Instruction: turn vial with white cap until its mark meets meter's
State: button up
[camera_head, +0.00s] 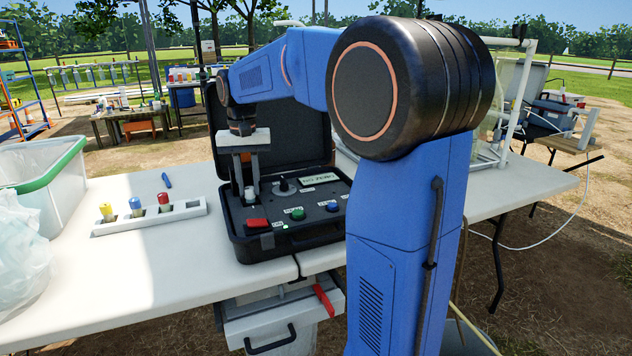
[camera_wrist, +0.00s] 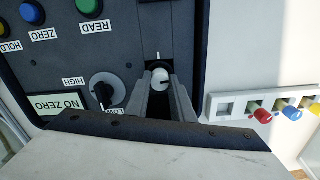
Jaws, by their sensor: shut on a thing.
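The vial with the white cap (camera_wrist: 160,77) stands in the well of the black meter (camera_wrist: 55,60). Its cap also shows in the head view (camera_head: 250,194). My gripper (camera_head: 247,180) points straight down over the well. In the wrist view its fingers (camera_wrist: 165,90) are shut on the vial at the cap, one on each side. The meter's mark (camera_wrist: 158,57) is a short white line on the panel just beyond the cap. I cannot make out the vial's own mark, so I cannot tell how the two line up.
The meter's panel has a dial (camera_wrist: 106,89), a display (camera_wrist: 57,104) reading "NO ZERO", and green, blue and red buttons. Its open lid stands behind. A white rack (camera_head: 182,213) with yellow-, blue- and red-capped vials and an empty slot is left. A green-rimmed bin (camera_head: 62,166) stands farther left.

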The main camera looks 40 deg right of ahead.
jog(key=n, duration=0.3)
jog(key=shift+n, duration=0.3)
jog(key=n, duration=0.8)
jog(key=shift+n, duration=2.1)
jog(key=o, duration=0.8)
jog(key=shift+m, duration=0.3)
